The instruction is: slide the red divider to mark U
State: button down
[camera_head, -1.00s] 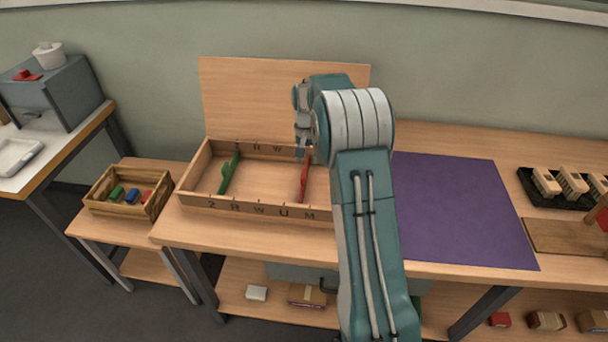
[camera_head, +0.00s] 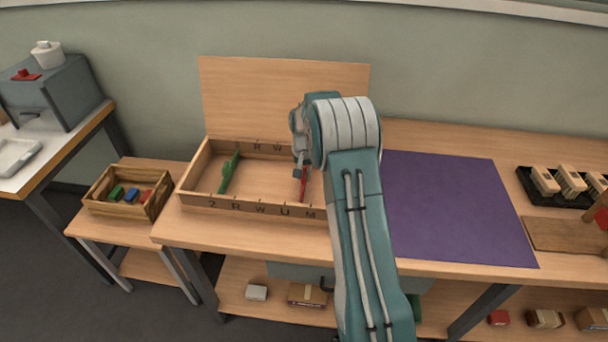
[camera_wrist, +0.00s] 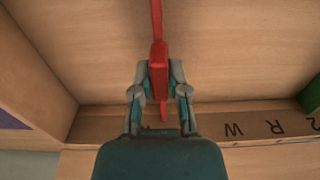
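The red divider (camera_head: 303,184) stands across the wooden box (camera_head: 196,196), right of the green divider (camera_head: 229,172). Its near end meets the front wall between letters U (camera_head: 285,211) and M, closer to M. In the wrist view the red divider (camera_wrist: 159,56) runs down the middle between my gripper's fingers (camera_wrist: 160,85). One finger is on each side, very close to it. I cannot tell whether they press on it. In the head view my gripper (camera_head: 301,168) is low over the red divider and partly hides it. In the wrist view my gripper hides mark U.
The green divider also shows at the right edge in the wrist view (camera_wrist: 311,98). A tall wooden panel (camera_head: 285,95) stands behind the box. A purple mat (camera_head: 455,210) lies to the right. A small crate (camera_head: 104,208) of coloured blocks stands at left.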

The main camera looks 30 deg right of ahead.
jog(key=shift+a, duration=0.2)
jog(key=shift+w+a+f, duration=0.1)
jog(key=shift+w+a, duration=0.35)
jog(key=shift+a, duration=0.2)
jog(key=shift+w+a, duration=0.45)
jog(key=shift+a, duration=0.2)
jog(key=c, duration=0.6)
grip_release()
jog(key=shift+a, duration=0.1)
jog(key=shift+c, duration=0.2)
notch_tip(320, 180, up, 12)
